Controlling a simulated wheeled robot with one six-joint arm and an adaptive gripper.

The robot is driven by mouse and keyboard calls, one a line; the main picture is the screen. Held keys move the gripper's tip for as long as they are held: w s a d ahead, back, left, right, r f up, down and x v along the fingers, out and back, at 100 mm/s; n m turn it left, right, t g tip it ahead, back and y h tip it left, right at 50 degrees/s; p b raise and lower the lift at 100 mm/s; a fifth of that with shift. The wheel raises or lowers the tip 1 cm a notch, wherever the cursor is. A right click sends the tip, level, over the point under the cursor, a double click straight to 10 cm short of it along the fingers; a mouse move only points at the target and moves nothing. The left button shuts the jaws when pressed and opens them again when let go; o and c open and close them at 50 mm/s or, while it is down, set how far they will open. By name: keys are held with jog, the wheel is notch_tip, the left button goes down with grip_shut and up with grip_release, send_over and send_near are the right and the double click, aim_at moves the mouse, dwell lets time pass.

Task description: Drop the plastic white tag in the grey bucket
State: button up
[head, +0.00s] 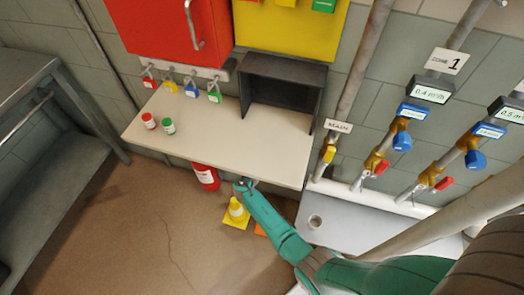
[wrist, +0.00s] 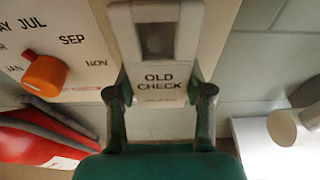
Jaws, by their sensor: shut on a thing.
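The white tag (wrist: 160,97) is between the fingertips of my gripper (wrist: 158,92) in the wrist view. It reads "OLD CHECK" and has a grey recess near its top. My gripper is shut on it. In the head view my gripper (head: 244,184) is at the front edge of the pale table, just right of a red cylinder; the tag cannot be made out there. I cannot make out a grey bucket in either view.
The pale table (head: 225,135) carries a dark open box (head: 283,82), a red can (head: 149,120) and a green can (head: 168,126). A month panel with an orange knob (wrist: 45,73) is close by.

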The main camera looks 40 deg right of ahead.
jog(key=shift+r, duration=0.2)
jog(key=shift+r, duration=0.35)
jog(key=shift+r, duration=0.15)
dwell(1.0)
jog(key=s+a, duration=0.4)
jog(key=a, duration=0.2)
dwell(1.2)
jog(key=shift+a, duration=0.15)
jog(key=shift+a, duration=0.1)
dwell(0.3)
